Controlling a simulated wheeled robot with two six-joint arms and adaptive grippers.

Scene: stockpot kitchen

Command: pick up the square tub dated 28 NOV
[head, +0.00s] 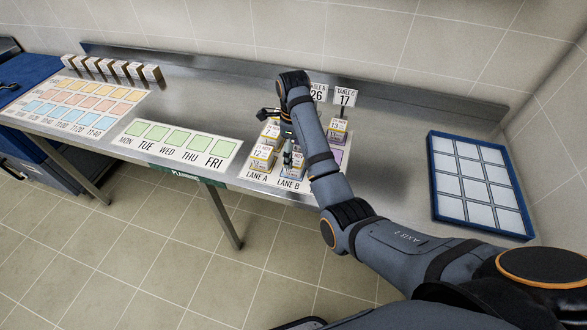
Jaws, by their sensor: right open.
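Small square tubs with white and yellow labels stand in rows on the lane mat (257,176), marked LANE A and LANE B. One tub (261,158) is at the front of lane A and another (292,169) at the front of lane B. Another tub (338,131) stands to the right, beyond my arm. The dates are too small to read, so I cannot tell which tub says 28 NOV. My right gripper (277,133) is open, over or among the lane tubs, and its arm hides part of the mat. My left gripper is not in view.
Table signs, one reading 17 (345,97), stand behind the lanes. A blue-rimmed tray (436,190) lies at right. A weekday mat (178,143) and a coloured time chart (72,98) lie left, with several small boxes (152,74) behind. The steel counter (215,92) is clear between.

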